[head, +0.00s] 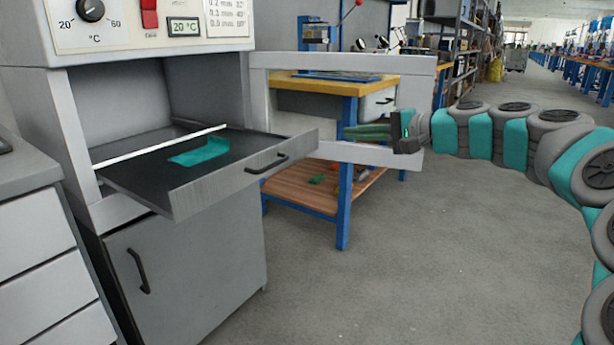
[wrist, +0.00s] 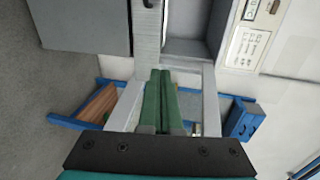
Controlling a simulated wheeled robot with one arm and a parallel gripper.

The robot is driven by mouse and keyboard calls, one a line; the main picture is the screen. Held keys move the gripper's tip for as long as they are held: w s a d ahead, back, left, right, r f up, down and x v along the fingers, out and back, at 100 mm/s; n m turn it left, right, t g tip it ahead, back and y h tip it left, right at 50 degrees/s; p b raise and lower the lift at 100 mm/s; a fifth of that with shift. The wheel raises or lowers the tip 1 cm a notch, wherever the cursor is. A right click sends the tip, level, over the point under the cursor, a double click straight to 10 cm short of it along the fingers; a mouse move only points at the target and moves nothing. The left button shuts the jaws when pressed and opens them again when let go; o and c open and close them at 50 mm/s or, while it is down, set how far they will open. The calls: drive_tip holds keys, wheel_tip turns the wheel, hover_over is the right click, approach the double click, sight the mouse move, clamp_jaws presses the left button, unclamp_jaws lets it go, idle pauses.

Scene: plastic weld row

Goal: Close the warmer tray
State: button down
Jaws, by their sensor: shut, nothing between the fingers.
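The warmer tray (head: 225,184) is pulled out of the warmer's opening, with its grey front and black handle (head: 266,164) jutting into the room. A teal sheet (head: 201,151) lies on its dark surface. In the wrist view, a light strip that looks like the tray front (wrist: 148,35) stands beyond the fingertips. My gripper (head: 347,132) is shut and empty, to the right of the tray and apart from it, its green fingers pointing left. It also shows in the wrist view (wrist: 160,72). The warmer's hollow grey door frame (head: 345,64) is swung open, close around or behind my gripper; I cannot tell whether they touch.
The warmer's control panel (head: 150,22) has a dial and red switch. Its lower cabinet (head: 195,265) is closed. A blue-legged workbench (head: 345,190) with a wooden shelf stands behind the door frame. A drawer unit (head: 40,260) is at left. The floor (head: 400,280) in front is clear.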

wheel_tip(320, 180, down, 3)
drive_tip(key=s+d, duration=0.2)
drive_tip(key=b, duration=0.2)
approach(298, 151)
drive_tip(key=shift+n+g+h, duration=0.3)
drive_tip(key=shift+g+h, duration=0.1)
drive_tip(key=x, duration=0.5)
drive_tip(key=shift+w+a+r, duration=0.1)
drive_tip(key=shift+w+a, duration=0.1)
drive_tip(key=shift+w, duration=0.1)
drive_tip(key=shift+w+a, duration=0.3)
drive_tip(key=shift+a, duration=0.05)
drive_tip(key=shift+r, duration=0.1)
